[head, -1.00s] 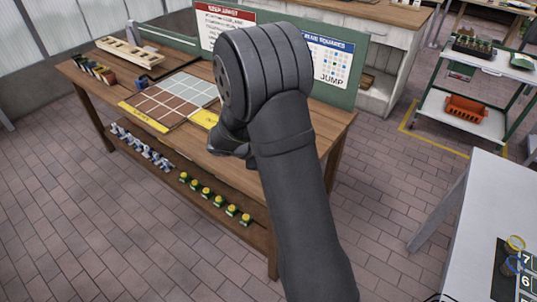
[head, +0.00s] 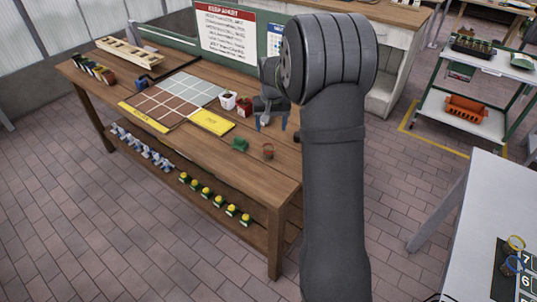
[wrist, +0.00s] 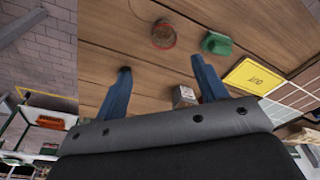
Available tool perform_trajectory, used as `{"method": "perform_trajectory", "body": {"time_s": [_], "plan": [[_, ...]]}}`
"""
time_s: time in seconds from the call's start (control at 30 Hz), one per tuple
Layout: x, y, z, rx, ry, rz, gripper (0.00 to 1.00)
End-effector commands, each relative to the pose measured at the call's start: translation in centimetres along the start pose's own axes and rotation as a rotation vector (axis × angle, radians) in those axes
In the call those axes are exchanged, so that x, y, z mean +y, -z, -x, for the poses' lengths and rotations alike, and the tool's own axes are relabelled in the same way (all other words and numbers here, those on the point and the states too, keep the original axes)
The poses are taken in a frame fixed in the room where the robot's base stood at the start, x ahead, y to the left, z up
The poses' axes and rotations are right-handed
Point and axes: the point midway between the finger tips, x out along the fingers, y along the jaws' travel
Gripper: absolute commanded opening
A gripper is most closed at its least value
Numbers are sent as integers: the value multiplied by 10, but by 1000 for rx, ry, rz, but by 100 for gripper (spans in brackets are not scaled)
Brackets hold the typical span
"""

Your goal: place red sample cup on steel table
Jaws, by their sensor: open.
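A small see-through reddish cup with a red rim (head: 268,151) stands on the wooden bench (head: 165,82), near its front right corner. It shows at the top of the wrist view (wrist: 163,33), just ahead of the gap between my fingers. A red container (head: 243,107) stands farther back; which one is the sample cup I cannot be sure. My gripper (head: 271,125) is open and empty above the bench, behind the reddish cup, blue fingers apart in the wrist view (wrist: 162,70). The pale grey table at the right (head: 480,205) appears to be the steel table.
A green object (head: 239,145) sits left of the reddish cup. A numbered dark mat (head: 507,275) is on the grey table. Floor lies between the tables.

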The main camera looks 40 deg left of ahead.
Motion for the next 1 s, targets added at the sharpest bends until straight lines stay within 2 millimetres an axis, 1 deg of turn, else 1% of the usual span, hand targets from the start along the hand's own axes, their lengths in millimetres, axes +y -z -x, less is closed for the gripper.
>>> {"method": "perform_trajectory", "body": {"time_s": [0.03, 0.1, 0.2, 0.3, 0.4, 0.67, 0.83, 0.9, 1.0], "plan": [[0, -1, -13, -5, -1, 1, 65], [0, -1, -29, -5, -1, 1, 65], [0, -1, -50, -5, -2, 2, 65], [0, -1, -68, -4, -2, 2, 65], [0, -1, -79, -3, -2, 2, 65], [-2, -1, -94, -2, -2, 3, 65], [-8, -2, -118, -3, -3, 3, 65], [-7, -2, -129, -3, -3, 2, 65], [-7, -1, -136, 0, -3, 2, 65]]}}
